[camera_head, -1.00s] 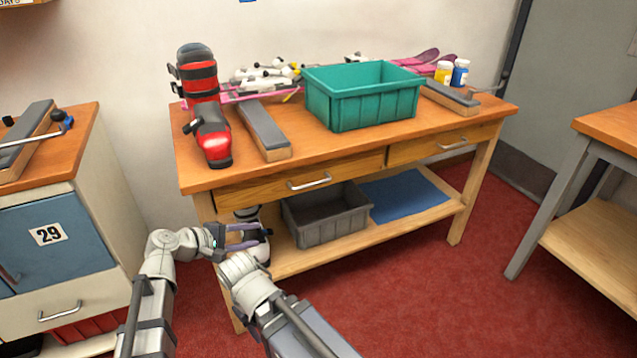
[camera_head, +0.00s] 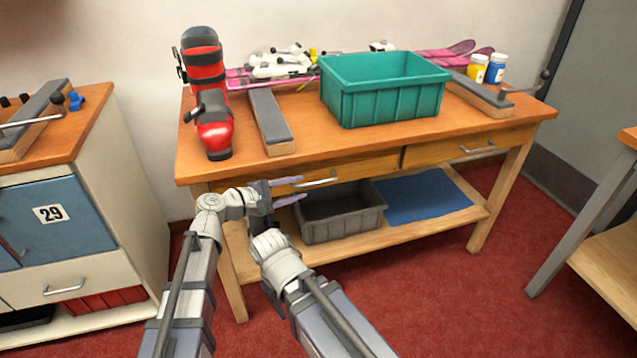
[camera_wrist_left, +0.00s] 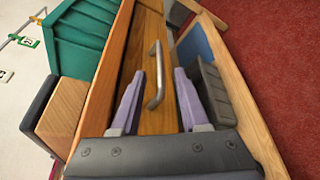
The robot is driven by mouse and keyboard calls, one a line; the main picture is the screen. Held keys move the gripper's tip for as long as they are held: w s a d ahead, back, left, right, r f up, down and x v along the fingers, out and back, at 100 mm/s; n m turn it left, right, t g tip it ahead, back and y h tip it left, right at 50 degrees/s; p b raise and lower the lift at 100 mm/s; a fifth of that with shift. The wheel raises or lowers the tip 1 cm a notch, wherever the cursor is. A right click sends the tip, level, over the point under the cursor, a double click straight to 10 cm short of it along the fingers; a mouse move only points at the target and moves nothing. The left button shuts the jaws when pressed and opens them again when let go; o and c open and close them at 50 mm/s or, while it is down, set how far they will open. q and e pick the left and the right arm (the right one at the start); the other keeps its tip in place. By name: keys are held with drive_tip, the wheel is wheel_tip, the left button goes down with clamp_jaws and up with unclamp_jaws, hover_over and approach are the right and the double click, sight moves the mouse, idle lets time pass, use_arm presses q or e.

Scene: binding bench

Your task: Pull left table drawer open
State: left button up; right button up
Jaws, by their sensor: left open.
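The left table drawer (camera_head: 350,172) is a shut wooden front under the tabletop with a metal bar handle (camera_head: 316,180). My left gripper (camera_head: 293,191) is open in front of it, its purple-grey fingers pointing at the handle from the left. In the left wrist view the handle (camera_wrist_left: 155,75) stands ahead, between the lines of the two open fingers (camera_wrist_left: 157,90), near their tips; I cannot tell whether they touch it. The drawer front (camera_wrist_left: 142,60) is flush with the table frame. My right arm (camera_head: 285,270) shows low in the middle; its gripper jaws are not clear.
The table (camera_head: 300,160) carries a red ski boot (camera_head: 207,90), a teal bin (camera_head: 385,95), skis and bottles. Below are a grey bin (camera_head: 342,222) and a blue mat (camera_head: 420,195). A white cabinet (camera_head: 90,230) stands left. Red floor is clear in front.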

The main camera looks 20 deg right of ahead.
sight(311, 185)
use_arm(q)
drive_tip(key=b+x, duration=0.1)
drive_tip(key=x, duration=0.6)
clamp_jaws()
idle(0.3)
idle(1.1)
